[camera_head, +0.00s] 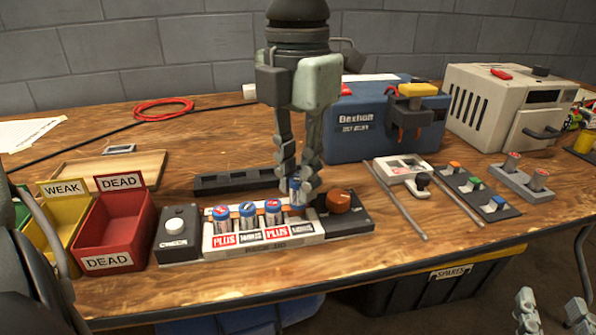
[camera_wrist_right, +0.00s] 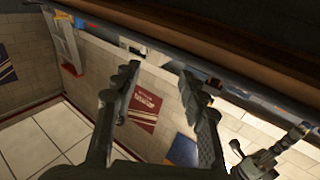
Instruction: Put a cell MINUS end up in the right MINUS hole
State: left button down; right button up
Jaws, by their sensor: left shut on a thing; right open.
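The white charger block (camera_head: 262,241) stands near the table's front edge, with red PLUS and dark labels alternating along its front. My left gripper (camera_head: 297,188) points down at the rightmost hole, shut on a blue cell (camera_head: 296,194). This cell is upright over or in that hole; its depth and end marks are unclear. My right gripper (camera_head: 552,314) is open and empty, low in front of the table; its fingers also show in the right wrist view (camera_wrist_right: 160,85).
Left of the block are a CHECK button box (camera_head: 177,248), a red DEAD bin (camera_head: 118,235) and a yellow WEAK bin (camera_head: 62,232). An orange knob (camera_head: 338,201) is close on the right. A dark rack (camera_head: 238,184) lies behind.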

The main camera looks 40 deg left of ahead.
aim_at(298, 205)
pick_arm(q)
jog(key=shift+f+b, duration=0.3)
jog(key=shift+f, duration=0.4)
jog(key=shift+f+b, duration=0.35)
jog(key=shift+b, duration=0.05)
jog(key=shift+f+b, duration=0.35)
jog(key=shift+b, duration=0.05)
pick_arm(e)
notch_tip(298, 205, up, 8)
jog(key=s+t+y, duration=0.2)
jog(key=t, duration=0.2)
jog(key=shift+s+a+t, duration=0.2)
jog(key=shift+a+t, duration=0.2)
pick_arm(q)
jog(key=shift+f+b, duration=0.25)
jog(key=shift+b, duration=0.15)
pick_arm(e)
jog(key=shift+f, duration=0.4)
pick_arm(q)
jog(key=c, duration=1.3)
grip_release()
jog(key=shift+r, duration=0.15)
pick_arm(e)
jog(key=shift+r, duration=0.15)
